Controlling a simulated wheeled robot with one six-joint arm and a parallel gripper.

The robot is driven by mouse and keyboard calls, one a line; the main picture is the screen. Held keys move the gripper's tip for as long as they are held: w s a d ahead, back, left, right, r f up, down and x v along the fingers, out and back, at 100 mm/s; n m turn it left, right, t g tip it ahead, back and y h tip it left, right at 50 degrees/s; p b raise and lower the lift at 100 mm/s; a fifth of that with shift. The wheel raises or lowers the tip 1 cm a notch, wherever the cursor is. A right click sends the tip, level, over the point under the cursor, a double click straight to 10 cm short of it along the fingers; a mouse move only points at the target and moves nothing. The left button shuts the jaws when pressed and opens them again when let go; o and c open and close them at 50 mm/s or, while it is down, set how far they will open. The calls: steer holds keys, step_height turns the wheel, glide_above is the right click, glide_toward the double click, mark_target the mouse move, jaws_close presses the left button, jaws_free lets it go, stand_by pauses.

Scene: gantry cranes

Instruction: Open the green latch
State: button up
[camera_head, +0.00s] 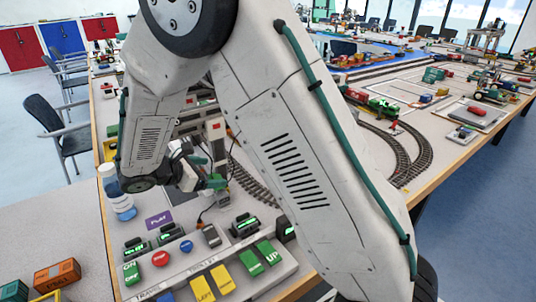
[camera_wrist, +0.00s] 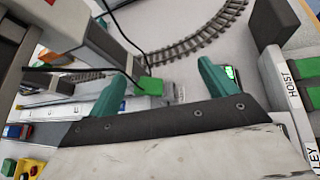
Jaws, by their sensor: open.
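A small green piece (camera_wrist: 151,84), which looks like the latch, shows in the wrist view on the front of a pale grey fixture. My gripper (camera_wrist: 162,68) has two teal fingers spread wide apart, with nothing held between them. The green piece lies in the gap between the fingers, nearer the left one. I cannot tell whether it touches a finger. In the head view my gripper (camera_head: 207,171) is low over the table behind the control panel, partly hidden by my own arm. The latch cannot be made out clearly there.
A control panel (camera_head: 185,280) with red, blue, yellow and green buttons stands in front of my gripper. A curved toy track (camera_wrist: 190,40) runs beyond the fingers. A blue-and-white bottle (camera_head: 118,200) stands at the left.

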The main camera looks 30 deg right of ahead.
steer(key=s+d+r+m+g+y, duration=0.1)
steer(key=s+d+r+m+y, duration=0.2)
steer(key=s, duration=0.6)
steer(key=s+d+r+m+g+y, duration=0.2)
steer(key=s+d+r+m, duration=0.2)
steer(key=s+r+m, duration=0.4)
step_height(320, 180, up, 2)
steer(key=shift+s+d+r+y, duration=0.1)
steer(key=shift+s+d+y, duration=0.3)
steer(key=shift+s, duration=0.35)
